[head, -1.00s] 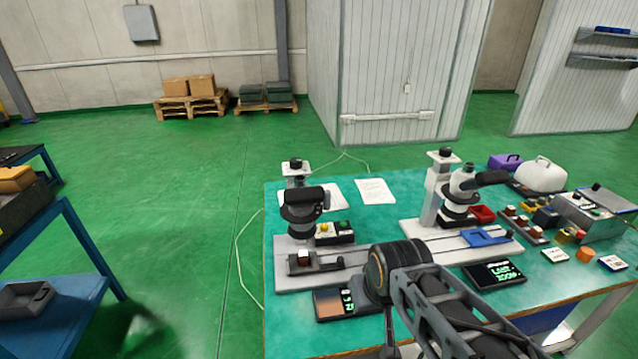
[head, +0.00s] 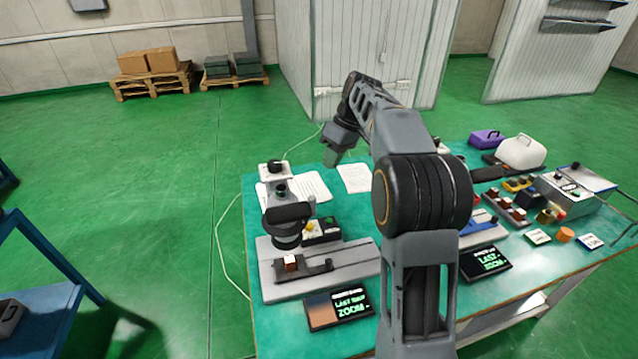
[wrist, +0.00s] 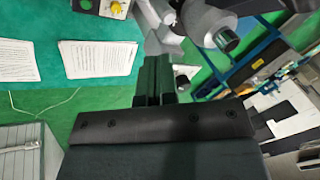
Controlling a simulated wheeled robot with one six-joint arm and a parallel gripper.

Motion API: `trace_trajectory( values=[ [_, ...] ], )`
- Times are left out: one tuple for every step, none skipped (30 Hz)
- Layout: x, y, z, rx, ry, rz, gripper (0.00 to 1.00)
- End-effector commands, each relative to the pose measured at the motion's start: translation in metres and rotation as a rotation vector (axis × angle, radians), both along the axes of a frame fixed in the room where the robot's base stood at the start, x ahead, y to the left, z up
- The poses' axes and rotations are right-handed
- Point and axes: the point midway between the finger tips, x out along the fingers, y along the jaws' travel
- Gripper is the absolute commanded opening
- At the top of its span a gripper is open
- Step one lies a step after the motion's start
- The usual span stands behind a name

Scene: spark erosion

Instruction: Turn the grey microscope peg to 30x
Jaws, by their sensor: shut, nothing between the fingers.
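The left microscope (head: 287,238) has a dark grey head, a pale column with a black knob (head: 275,168) on top, and a pale base. A small display (head: 340,308) in front of it shows green text with "ZOOM"; no value is readable. The second, paler microscope is mostly hidden behind my arm. My gripper (head: 334,158) is shut and empty, raised behind and right of the left microscope. In the wrist view my gripper (wrist: 153,60) points towards pale microscope parts with a dark round knob (wrist: 228,40); I cannot tell which microscope. No peg markings are readable.
Two paper sheets (head: 354,179) lie at the table's back. A control box (head: 321,229) with a yellow knob stands beside the left microscope. A second display (head: 485,262), a white case (head: 521,151) and a metal box (head: 572,194) are on the right.

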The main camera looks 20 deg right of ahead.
Motion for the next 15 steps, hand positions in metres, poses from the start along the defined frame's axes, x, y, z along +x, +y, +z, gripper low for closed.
trace_trajectory(
  values=[
    [0.015,-0.008,0.0,0.035,0.003,0.05,0.0],
    [0.022,-0.013,-0.001,0.056,0.002,0.082,0.0],
    [0.03,-0.017,-0.002,0.084,-0.003,0.124,0.0],
    [0.035,-0.021,-0.003,0.103,-0.007,0.154,0.0],
    [0.04,-0.025,-0.005,0.122,-0.011,0.182,0.0],
    [0.045,-0.029,-0.006,0.145,-0.019,0.219,0.0],
    [0.049,-0.031,-0.008,0.161,-0.022,0.245,0.0],
    [0.051,-0.034,-0.01,0.178,-0.026,0.268,0.0],
    [0.055,-0.038,-0.012,0.195,-0.035,0.297,0.0],
    [0.056,-0.04,-0.014,0.208,-0.039,0.317,0.0],
    [0.058,-0.042,-0.015,0.22,-0.043,0.334,0.0],
    [0.06,-0.044,-0.017,0.233,-0.049,0.355,0.0],
    [0.061,-0.046,-0.018,0.24,-0.054,0.369,0.0],
    [0.062,-0.047,-0.019,0.248,-0.057,0.382,0.0],
    [0.063,-0.048,-0.02,0.257,-0.061,0.394,0.0]
  ],
)
